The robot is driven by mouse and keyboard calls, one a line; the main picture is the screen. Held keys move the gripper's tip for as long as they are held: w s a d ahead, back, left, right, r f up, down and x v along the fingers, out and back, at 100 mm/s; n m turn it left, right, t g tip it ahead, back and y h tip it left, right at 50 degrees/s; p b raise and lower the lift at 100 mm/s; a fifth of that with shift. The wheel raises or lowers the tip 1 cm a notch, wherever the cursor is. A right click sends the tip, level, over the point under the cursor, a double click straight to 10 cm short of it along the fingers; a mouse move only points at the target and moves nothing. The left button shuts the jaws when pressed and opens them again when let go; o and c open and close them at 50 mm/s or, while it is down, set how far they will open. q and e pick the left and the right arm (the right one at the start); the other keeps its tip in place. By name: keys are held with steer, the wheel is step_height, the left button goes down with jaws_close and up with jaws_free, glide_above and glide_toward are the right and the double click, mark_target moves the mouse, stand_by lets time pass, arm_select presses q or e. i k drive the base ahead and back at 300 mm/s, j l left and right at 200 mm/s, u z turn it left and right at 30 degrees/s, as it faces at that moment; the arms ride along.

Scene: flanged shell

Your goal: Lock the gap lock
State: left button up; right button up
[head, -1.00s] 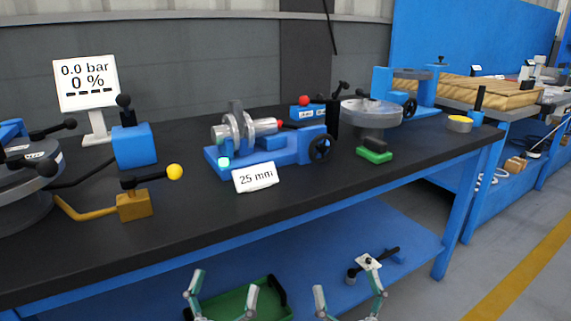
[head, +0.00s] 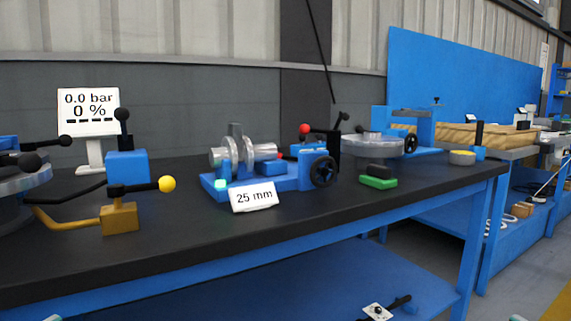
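A blue fixture (head: 290,182) stands on the black bench top with a flanged metal shell (head: 233,157) in it. It has a black handwheel (head: 323,171) at its right, a small lit green-white spot (head: 220,184) at its left front and a "25 mm" sign (head: 254,197) before it. A red-knobbed lever (head: 305,129) shows behind it. I cannot tell which part is the gap lock. Only small tips show at the bottom edge, apparently my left gripper (head: 52,318) and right gripper (head: 517,318). Both are below the bench top, away from the fixture.
A display (head: 89,112) reads 0.0 bar, 0 %. A brass valve (head: 119,218) with a yellow-knobbed lever and a blue block (head: 127,166) stand at left. The bench front is clear.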

mark_target(280, 155)
steer(key=i+l+z, duration=0.15)
steer(key=i+l, duration=0.7)
